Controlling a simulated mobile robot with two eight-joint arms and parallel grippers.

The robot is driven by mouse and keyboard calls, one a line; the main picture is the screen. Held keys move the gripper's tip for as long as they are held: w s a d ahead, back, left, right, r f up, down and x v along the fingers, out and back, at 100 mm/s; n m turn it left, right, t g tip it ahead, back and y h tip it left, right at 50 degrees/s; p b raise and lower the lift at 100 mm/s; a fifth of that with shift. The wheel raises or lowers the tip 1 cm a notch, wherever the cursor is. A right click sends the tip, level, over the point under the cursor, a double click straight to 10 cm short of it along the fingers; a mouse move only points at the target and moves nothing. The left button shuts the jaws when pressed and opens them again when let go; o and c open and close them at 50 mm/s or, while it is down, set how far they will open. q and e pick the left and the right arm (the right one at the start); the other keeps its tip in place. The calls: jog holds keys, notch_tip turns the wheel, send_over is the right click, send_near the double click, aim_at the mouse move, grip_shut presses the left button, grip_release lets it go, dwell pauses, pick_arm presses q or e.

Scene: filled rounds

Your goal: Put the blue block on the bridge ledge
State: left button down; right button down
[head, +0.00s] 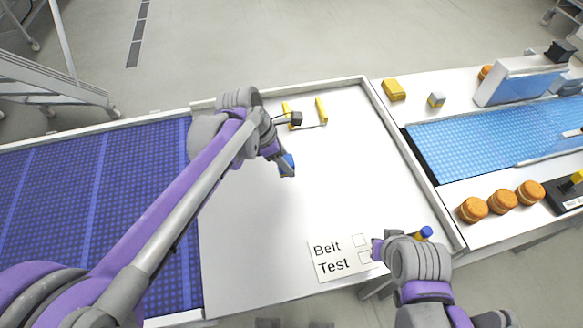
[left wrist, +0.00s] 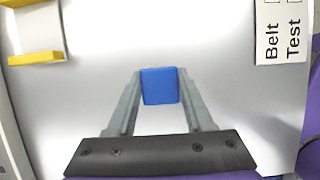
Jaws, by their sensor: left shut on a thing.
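The blue block (head: 286,164) is in my left gripper (head: 285,168), over the white surface between the two belts. In the left wrist view the blue block (left wrist: 160,86) sits between the two fingertips, which touch its sides. A white patch between two yellow strips (head: 321,110) lies at the back of the white surface and looks like the bridge ledge; it also shows at the upper left of the left wrist view (left wrist: 36,57). The block is apart from it. My right gripper (head: 377,250) is low at the front right, by the card; its fingers are not clear.
A "Belt Test" card (head: 335,262) lies at the front. A dark blue belt (head: 95,200) is at left, a light blue belt (head: 480,140) at right. Several orange-brown rounds (head: 503,199) stand at the right. A blue-topped yellow item (head: 426,232) is by my right arm. The middle is clear.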

aim_at(287, 182)
pick_arm(q)
jog(key=shift+f, duration=2.85)
jog(key=shift+w, duration=0.1)
jog(key=shift+f, duration=0.2)
jog(key=shift+c, duration=1.4)
grip_release()
jog(key=shift+r, duration=0.15)
